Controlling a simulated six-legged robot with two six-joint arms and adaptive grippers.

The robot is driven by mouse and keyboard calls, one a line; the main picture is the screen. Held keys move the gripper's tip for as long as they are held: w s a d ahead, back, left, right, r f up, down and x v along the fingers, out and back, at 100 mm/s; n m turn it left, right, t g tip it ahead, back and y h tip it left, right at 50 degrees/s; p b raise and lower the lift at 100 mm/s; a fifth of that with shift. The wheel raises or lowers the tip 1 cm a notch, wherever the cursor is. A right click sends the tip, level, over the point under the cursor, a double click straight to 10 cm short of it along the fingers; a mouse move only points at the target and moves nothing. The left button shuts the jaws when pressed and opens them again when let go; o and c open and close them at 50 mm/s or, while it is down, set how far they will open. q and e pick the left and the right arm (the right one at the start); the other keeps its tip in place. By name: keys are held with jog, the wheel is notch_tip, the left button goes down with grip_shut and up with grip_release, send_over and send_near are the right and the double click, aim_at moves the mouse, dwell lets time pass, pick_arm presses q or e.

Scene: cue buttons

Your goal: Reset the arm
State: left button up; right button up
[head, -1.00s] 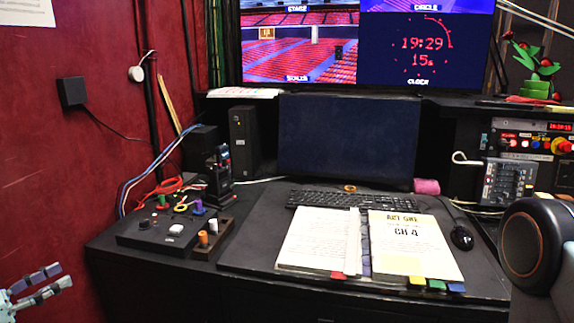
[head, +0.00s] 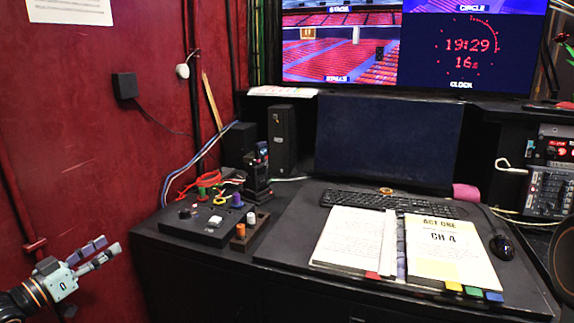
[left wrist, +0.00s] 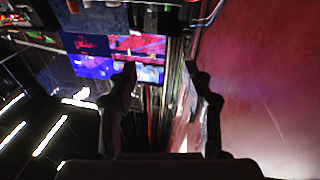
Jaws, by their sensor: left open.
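My left gripper (head: 97,252) is at the lower left in the head view, in front of the red wall and left of the desk. Its fingers are spread open and empty. It is apart from the desk and from the button box (head: 205,224). In the left wrist view the two dark fingers (left wrist: 165,100) stand apart with nothing between them. The cue button box sits on the desk's left end, with a white button (head: 215,220) and small coloured knobs. My right gripper is in neither view.
The desk (head: 285,232) holds an open script binder (head: 450,250), a keyboard (head: 392,203), a mouse (head: 502,247) and a dark monitor (head: 385,143). A small wooden block with pegs (head: 240,240) stands beside the box. The red wall (head: 70,150) bounds the left side.

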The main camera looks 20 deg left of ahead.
pick_arm(q)
jog(key=w+d+f+n+g+y, duration=0.1)
jog(key=w+d+f+n, duration=0.15)
jog(key=d, duration=0.25)
jog(key=w+d+f+n+g+y, duration=0.1)
jog(key=w+d+f+n+g, duration=0.15)
jog(key=d, duration=0.35)
jog(key=s+d+f+g+b, duration=0.2)
jog(key=s+d+f+g, duration=0.25)
jog(key=d+f, duration=0.5)
jog(key=s+d+f+g+y, duration=0.1)
jog(key=s+d+f+g, duration=0.2)
jog(key=s, duration=0.7)
jog(key=s+d+f+m+g+b, duration=0.1)
jog(key=s+d+f+g, duration=0.3)
jog(key=s, duration=0.7)
jog(key=s+d+f+m+g+y, duration=0.1)
jog(key=s+d+f+g, duration=0.2)
jog(key=s+d+f, duration=0.3)
jog(key=s, duration=0.5)
jog(key=shift+s+f+y+b, duration=0.2)
jog(key=shift+s+y+b, duration=0.05)
jog(key=shift+y+b, duration=0.1)
